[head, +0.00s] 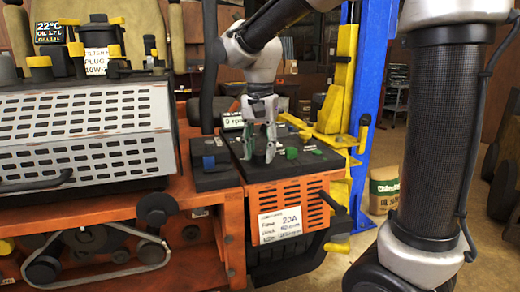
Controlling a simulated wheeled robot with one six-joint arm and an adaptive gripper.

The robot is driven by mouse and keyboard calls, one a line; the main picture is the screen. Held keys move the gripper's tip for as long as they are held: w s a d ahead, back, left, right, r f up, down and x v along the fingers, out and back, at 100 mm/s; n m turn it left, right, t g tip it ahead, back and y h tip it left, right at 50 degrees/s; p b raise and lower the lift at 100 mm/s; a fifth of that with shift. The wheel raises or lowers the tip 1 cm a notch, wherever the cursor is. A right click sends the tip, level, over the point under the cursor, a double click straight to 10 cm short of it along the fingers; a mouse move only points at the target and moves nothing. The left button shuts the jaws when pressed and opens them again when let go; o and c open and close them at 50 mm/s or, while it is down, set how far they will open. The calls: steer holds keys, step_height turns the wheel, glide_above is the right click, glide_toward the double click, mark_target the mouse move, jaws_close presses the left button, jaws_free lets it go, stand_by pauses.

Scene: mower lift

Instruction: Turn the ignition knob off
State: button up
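The black control panel (318,162) tops an orange housing at the middle of the head view. My gripper (258,157) points straight down over the panel's left part, with its fingertips close to the surface. Its two fingers stand apart with a visible gap, and I see nothing clearly clamped in it. A green knob (291,153) sits on the panel just right of the fingers. A small display (232,121) appears to read 0 rpm.
A blue knob or switch (208,162) sits on a black block left of the panel. A grey slotted cover (85,130) fills the left. A blue lift post (377,90) with yellow parts (340,110) stands right behind the panel. A paper bag (384,190) stands on the floor.

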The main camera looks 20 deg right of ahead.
steer(key=c, duration=0.4)
steer(key=shift+n, duration=0.3)
steer(key=n, duration=1.1)
stand_by(0.4)
steer(key=shift+n, duration=0.3)
steer(key=o, duration=1)
